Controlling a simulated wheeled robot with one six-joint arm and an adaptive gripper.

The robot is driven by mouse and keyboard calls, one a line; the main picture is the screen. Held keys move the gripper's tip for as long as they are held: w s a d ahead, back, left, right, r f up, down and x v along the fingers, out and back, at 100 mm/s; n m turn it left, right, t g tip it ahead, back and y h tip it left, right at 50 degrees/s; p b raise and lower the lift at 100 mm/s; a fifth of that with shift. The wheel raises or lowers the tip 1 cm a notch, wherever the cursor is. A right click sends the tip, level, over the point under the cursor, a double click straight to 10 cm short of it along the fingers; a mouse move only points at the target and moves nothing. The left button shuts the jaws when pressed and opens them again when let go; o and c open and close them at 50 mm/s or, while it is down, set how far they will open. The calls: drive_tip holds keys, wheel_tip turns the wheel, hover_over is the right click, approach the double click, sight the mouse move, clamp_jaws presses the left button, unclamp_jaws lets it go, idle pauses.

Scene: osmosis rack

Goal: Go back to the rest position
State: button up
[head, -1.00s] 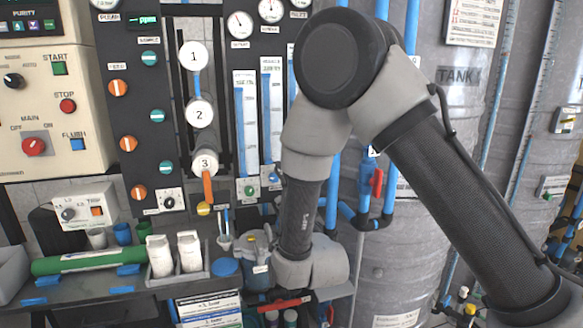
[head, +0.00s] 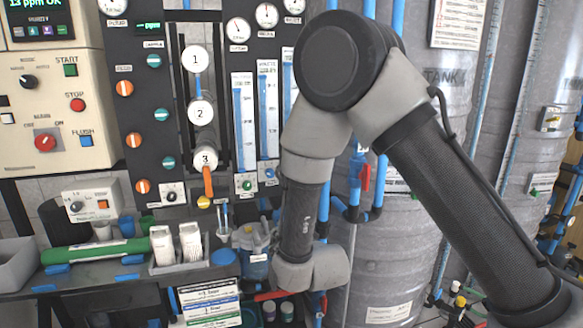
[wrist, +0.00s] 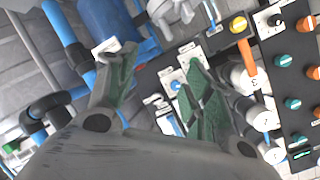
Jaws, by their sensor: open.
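My gripper (wrist: 160,95) shows in the wrist view with its two green-padded fingers spread apart and nothing between them. Beyond the fingers lie the black rack panel and blue pipes. In the head view my arm is folded in front of the rack and the grey tank, and its gripper end is turned away, so the fingers are hidden there. The numbered white housings 1 (head: 195,59), 2 (head: 201,112) and 3 (head: 206,159) stand in a column left of my arm. An orange handle (head: 208,183) hangs below housing 3.
The control box (head: 45,90) is at far left. A red-handled valve (head: 365,177) and blue pipes stand close behind my arm. Large grey tanks (head: 450,150) fill the right.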

drive_tip(key=s+f+n+g, duration=0.4)
drive_tip(key=s+f+g, duration=0.2)
drive_tip(key=s+f, duration=0.1)
drive_tip(key=s+d+r+n+g+h, duration=0.2)
drive_tip(key=s+d+n+g, duration=0.15)
drive_tip(key=s+d, duration=0.2)
drive_tip(key=s+d+r+h, duration=0.1)
drive_tip(key=s+d+r, duration=0.4)
drive_tip(key=d+r, duration=0.3)
drive_tip(key=s+d+r+m+h, duration=0.1)
drive_tip(key=s+d+r, duration=0.4)
drive_tip(key=d+r, duration=0.4)
drive_tip(key=s+d+r+m+h, duration=0.1)
drive_tip(key=s+d+r, duration=0.4)
drive_tip(key=d+r, duration=0.4)
drive_tip(key=d, duration=0.5)
drive_tip(key=shift+s+d, duration=0.25)
drive_tip(key=shift+d, duration=0.15)
